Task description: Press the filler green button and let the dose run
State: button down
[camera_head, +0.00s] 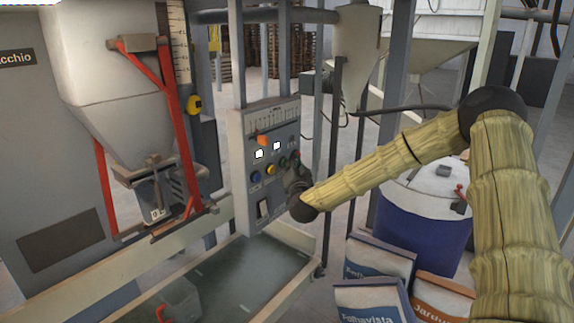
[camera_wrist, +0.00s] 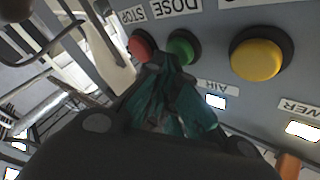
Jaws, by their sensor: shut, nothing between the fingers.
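The filler's control panel (camera_head: 262,170) is a grey upright box with coloured buttons and a row of marks along its top. The green button (camera_wrist: 183,47), under the label DOSE, shows in the wrist view between the red STOP button (camera_wrist: 143,45) and the large yellow button (camera_wrist: 256,54). In the head view the green button (camera_head: 283,162) is small, just left of my gripper. My gripper (camera_wrist: 170,75) is shut and empty, its fingertips close below the green and red buttons. I cannot tell whether they touch the green button.
A blue drum (camera_head: 420,215) and several sacks (camera_head: 370,300) stand at the right, below my arm. A green-grey bed (camera_head: 235,270) lies below.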

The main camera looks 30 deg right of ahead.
jog(key=shift+w+a, duration=0.1)
jog(key=shift+w, duration=0.05)
jog(key=shift+s, duration=0.2)
jog(key=shift+s+d, duration=0.4)
jog(key=shift+s, duration=0.3)
jog(key=s+d+p, duration=0.1)
jog(key=s+d, duration=0.1)
jog(key=s, duration=0.3)
jog(key=shift+s+d+p, duration=0.15)
jog(key=shift+s+p, duration=0.15)
dwell(0.4)
dwell(0.7)
